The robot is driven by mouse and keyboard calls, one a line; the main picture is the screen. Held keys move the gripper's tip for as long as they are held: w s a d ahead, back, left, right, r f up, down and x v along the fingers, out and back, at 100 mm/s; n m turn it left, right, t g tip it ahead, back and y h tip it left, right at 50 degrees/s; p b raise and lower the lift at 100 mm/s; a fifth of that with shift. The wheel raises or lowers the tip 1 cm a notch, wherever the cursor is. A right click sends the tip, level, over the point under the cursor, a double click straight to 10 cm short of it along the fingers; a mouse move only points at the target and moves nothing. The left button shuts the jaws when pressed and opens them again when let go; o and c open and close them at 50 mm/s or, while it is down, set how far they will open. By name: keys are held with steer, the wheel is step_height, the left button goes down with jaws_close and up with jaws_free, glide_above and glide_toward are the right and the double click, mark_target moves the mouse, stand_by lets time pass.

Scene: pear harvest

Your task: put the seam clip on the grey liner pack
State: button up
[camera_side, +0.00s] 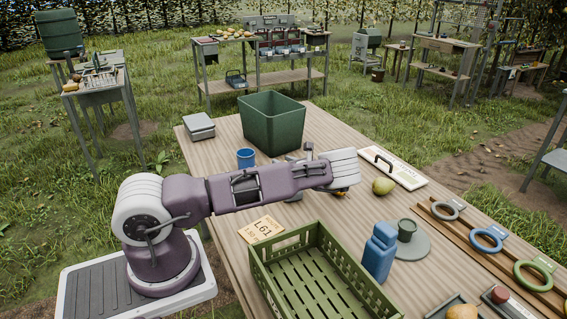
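I cannot pick out the seam clip for sure in this view. A flat grey block (199,126) lies at the far left corner of the table; whether it is the grey liner pack I cannot tell. My arm reaches across the table from the left, and its pale wrist end is over the middle. My gripper is mostly hidden behind the arm, so its fingers and anything between them do not show clearly. A small dark and yellow thing (341,192) peeks out under the wrist.
A dark green bin (272,123) and blue cup (246,158) stand behind my arm. A green slatted crate (262,284), blue bottle (379,254), pear (383,186), handled white board (407,174) and several coloured rings on a wooden rack (486,239) occupy the front and right.

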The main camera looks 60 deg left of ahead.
steer(key=shift+d+r, duration=0.2)
steer(key=shift+d, duration=0.1)
steer(key=v, duration=1.1)
steer(key=s+d+r+n+h, duration=0.5)
steer(key=d+r+n, duration=0.1)
steer(key=d+r, duration=0.15)
steer(key=s+d+r+n+h, duration=0.5)
steer(key=d+r+n, duration=0.2)
steer(key=d, duration=0.1)
steer(key=s+d+r+n+t+h, duration=0.2)
steer(key=s+d+r, duration=0.3)
steer(key=s+d, duration=0.2)
steer(key=s+d+r+n+t+h, duration=0.2)
steer(key=s+d+r+n+t, duration=0.1)
steer(key=s+d, duration=0.4)
steer(key=s+r, duration=0.1)
steer(key=s, duration=0.2)
steer(key=shift+s+r+t+h, duration=0.2)
steer(key=shift+r+t+h, duration=0.1)
steer(key=shift+r, duration=0.1)
